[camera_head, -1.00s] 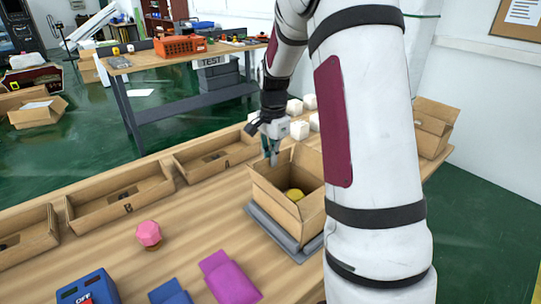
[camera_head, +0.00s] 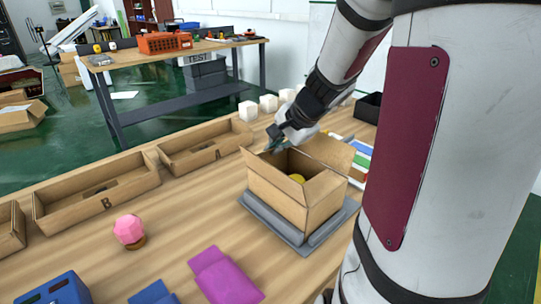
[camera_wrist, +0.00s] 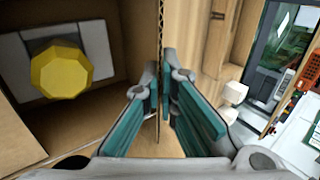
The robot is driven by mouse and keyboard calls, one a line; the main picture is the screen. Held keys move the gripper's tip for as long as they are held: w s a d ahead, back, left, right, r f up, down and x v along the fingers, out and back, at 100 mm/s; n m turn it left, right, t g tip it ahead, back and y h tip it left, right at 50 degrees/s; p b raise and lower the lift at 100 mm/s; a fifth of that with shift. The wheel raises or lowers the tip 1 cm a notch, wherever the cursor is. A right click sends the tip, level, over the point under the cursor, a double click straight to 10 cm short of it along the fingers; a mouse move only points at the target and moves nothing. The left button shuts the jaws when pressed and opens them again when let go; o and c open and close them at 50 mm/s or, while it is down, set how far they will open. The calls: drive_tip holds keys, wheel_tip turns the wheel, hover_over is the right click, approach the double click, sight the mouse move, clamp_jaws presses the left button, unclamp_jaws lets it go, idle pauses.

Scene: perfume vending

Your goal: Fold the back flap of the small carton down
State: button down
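The small carton (camera_head: 280,197) stands open-topped on a grey pad (camera_head: 258,214) on the wooden table. A yellow faceted item (camera_head: 297,178) is inside it and also shows in the wrist view (camera_wrist: 62,70). Flaps (camera_head: 333,158) stand up or lean outward around the opening. My gripper (camera_head: 274,143) is at the carton's back left edge, tilted. In the wrist view my gripper (camera_wrist: 160,85) has its teal fingers slightly apart, one on each side of a thin cardboard edge (camera_wrist: 158,125). I cannot tell whether they touch it.
Open boxes marked B (camera_head: 95,198) and A (camera_head: 205,147) stand to the left. A pink faceted item (camera_head: 129,229), a purple box (camera_head: 224,276) and blue boxes (camera_head: 58,289) lie in front. White cubes (camera_head: 268,103) are behind. Bare table lies left of the carton.

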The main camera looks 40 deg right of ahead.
drive_tip(key=shift+s+f+t+b, duration=0.3)
drive_tip(key=shift+t+b, duration=0.35)
drive_tip(key=shift+b, duration=1.6)
drive_tip(key=shift+s+f+t+b, duration=0.1)
drive_tip(key=shift+f+t+b, duration=0.45)
drive_tip(key=shift+b, duration=1.7)
drive_tip(key=shift+r+t+b, duration=0.15)
drive_tip(key=shift+t+b, duration=0.15)
drive_tip(key=shift+b, duration=0.15)
drive_tip(key=shift+s+t+b, duration=0.2)
drive_tip(key=shift+t+b, duration=0.1)
drive_tip(key=shift+b, duration=0.9)
drive_tip(key=shift+r, duration=0.1)
drive_tip(key=c, duration=1.8)
unclamp_jaws()
drive_tip(key=shift+c, duration=0.2)
drive_tip(key=shift+r, duration=0.1)
wheel_tip(320, 180, up, 10)
drive_tip(key=shift+c, duration=0.2)
